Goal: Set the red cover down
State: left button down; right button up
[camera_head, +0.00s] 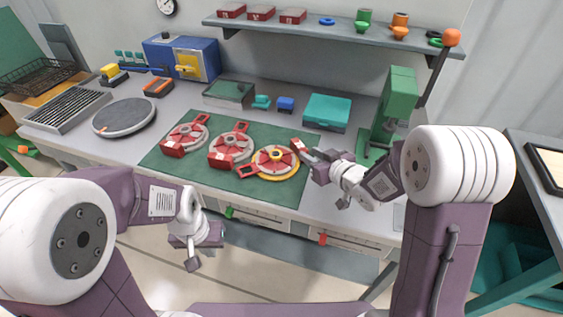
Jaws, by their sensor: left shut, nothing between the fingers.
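Three round red assemblies lie in a row on the green mat (191,181): a left one (184,137), a middle one (230,149) and a right one (274,161) with a yellow ring. I cannot tell which part is the red cover. A red block (297,146) with a pale end is at the right one's upper right edge. My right gripper (306,155) is at this block, fingertips close to or on it; its grip is unclear. My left gripper (193,263) is shut and empty, in front of the bench's front edge, away from the assemblies.
Behind the mat stand a dark green box (229,94), a teal case (326,112) and a blue machine (181,58). A green press (394,105) stands right of my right gripper. A round grey plate (124,117) lies left. A shelf (320,29) runs above.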

aim_at(301, 146)
jog(key=x, duration=0.2)
jog(key=shift+w+f, duration=0.15)
jog(key=shift+w, duration=0.25)
jog(key=shift+w+a+f, duration=0.15)
jog(key=shift+w+a, duration=0.1)
jog(key=shift+w, duration=0.15)
jog(key=x, duration=0.5)
jog(key=shift+d, duration=0.1)
jog(key=shift+s, duration=0.1)
grip_shut()
dwell(0.4)
jog(key=shift+r, duration=0.25)
